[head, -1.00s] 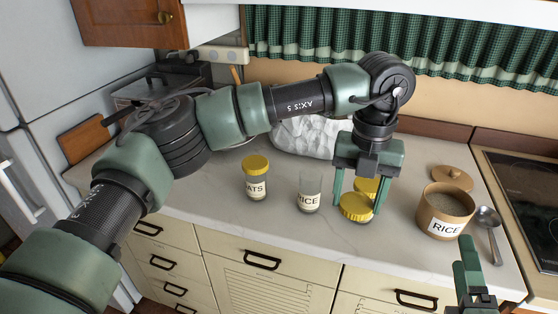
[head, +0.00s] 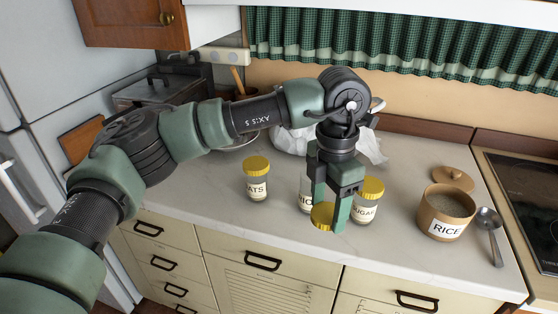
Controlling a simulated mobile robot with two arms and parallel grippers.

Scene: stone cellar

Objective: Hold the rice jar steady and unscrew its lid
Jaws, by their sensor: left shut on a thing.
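The glass rice jar (head: 305,196) stands upright on the counter, partly hidden behind my left gripper. Its label is cut off by a finger and its top is hidden. My left gripper (head: 329,215) points down and is shut on a yellow lid (head: 321,217). In the picture the lid lies at the lower right of the rice jar; I cannot tell its exact height over the counter. My right gripper is not in view.
An oats jar (head: 256,180) with a yellow lid stands left, a lidded sugar jar (head: 363,211) right. Farther right are a rice canister (head: 444,212), its wooden lid (head: 453,178) and a spoon (head: 490,225). A crumpled white bag (head: 370,150) lies behind.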

